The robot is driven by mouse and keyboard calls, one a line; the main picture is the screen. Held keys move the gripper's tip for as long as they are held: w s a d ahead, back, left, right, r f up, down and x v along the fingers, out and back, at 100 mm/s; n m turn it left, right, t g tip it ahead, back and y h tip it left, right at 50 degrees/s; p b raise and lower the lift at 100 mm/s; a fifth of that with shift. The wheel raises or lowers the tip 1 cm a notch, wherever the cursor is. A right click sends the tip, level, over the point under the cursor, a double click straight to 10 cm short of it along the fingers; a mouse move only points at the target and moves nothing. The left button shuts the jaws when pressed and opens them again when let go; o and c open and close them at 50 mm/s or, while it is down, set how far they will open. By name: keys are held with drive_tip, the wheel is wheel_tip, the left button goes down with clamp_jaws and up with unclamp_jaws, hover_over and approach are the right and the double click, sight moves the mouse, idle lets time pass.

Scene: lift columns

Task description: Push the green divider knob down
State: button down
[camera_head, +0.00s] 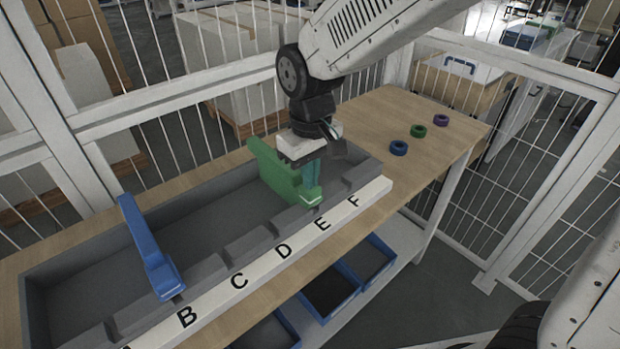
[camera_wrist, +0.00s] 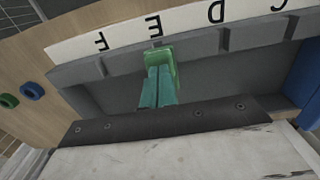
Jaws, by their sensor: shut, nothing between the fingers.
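The green divider (camera_head: 276,172) stands across the grey tray (camera_head: 215,245). Its knob end (camera_head: 312,197) is at the lettered front edge, by the letter E. My gripper (camera_head: 311,185) points down with its teal fingers at the knob end. In the wrist view the closed fingertips (camera_wrist: 158,88) lie against or just over the green knob (camera_wrist: 160,62); I cannot tell whether they touch. Nothing is held between the fingers. The wrist housing hides much of the divider's far part in the wrist view.
A blue divider (camera_head: 150,250) stands across the tray near B; its edge shows in the wrist view (camera_wrist: 309,85). Blue (camera_head: 398,148), green (camera_head: 418,131) and purple (camera_head: 441,120) rings lie on the wooden table (camera_head: 455,145). Blue bins (camera_head: 330,293) sit on the shelf below. White fencing surrounds the table.

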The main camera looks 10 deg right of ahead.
wheel_tip(320, 180, up, 9)
idle(1.0)
idle(0.3)
drive_tip(key=s+d+m+t, duration=0.1)
drive_tip(key=s+d+m, duration=0.5)
drive_tip(key=s+d, duration=1.3)
drive_tip(key=shift+s+d+r+m, duration=0.25)
drive_tip(key=shift+d+r+m, duration=0.15)
drive_tip(key=shift+d, duration=0.5)
